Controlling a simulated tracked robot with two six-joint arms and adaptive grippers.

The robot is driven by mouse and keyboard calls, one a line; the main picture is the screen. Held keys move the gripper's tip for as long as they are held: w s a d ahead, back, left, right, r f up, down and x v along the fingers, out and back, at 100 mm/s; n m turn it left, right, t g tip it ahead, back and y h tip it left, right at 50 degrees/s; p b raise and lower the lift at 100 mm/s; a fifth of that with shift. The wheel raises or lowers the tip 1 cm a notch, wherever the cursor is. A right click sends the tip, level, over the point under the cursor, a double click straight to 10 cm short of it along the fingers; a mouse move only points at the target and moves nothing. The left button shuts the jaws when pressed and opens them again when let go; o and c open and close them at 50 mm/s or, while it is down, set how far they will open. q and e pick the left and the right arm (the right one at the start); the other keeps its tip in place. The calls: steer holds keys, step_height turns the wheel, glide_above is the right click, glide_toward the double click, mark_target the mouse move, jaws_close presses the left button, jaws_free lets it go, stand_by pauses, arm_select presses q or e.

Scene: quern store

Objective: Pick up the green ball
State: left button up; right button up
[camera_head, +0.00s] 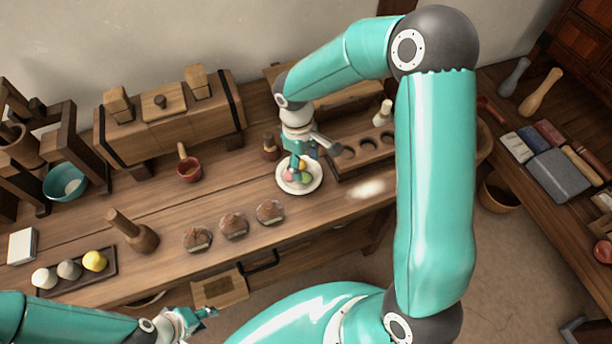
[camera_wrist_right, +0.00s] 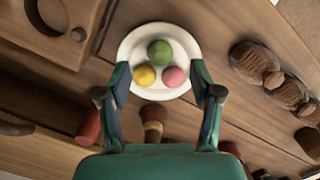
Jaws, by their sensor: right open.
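The green ball (camera_wrist_right: 160,52) lies on a round white plate (camera_wrist_right: 127,44) with a yellow ball (camera_wrist_right: 145,75) and a pink ball (camera_wrist_right: 174,77). In the head view the plate (camera_head: 315,183) is on the bench, with the green ball (camera_head: 305,178) partly visible beside my right gripper (camera_head: 297,170). In the right wrist view my right gripper (camera_wrist_right: 160,76) is open and empty, its fingers on either side of the plate's near part. The green ball is slightly beyond the fingertips. My left gripper (camera_head: 203,314) is low in the head view, away from the plate; its jaw opening is unclear.
A dark bottle (camera_head: 270,147) and a wooden rack with round holes (camera_head: 370,150) stand close to the plate. Several brown patterned lumps (camera_head: 234,226) lie at the bench's front. A red cup (camera_head: 189,168) stands left. Bare bench lies between these.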

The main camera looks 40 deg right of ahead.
mark_target(306, 177)
steer(key=shift+f, duration=2.4)
steer(key=c, duration=0.9)
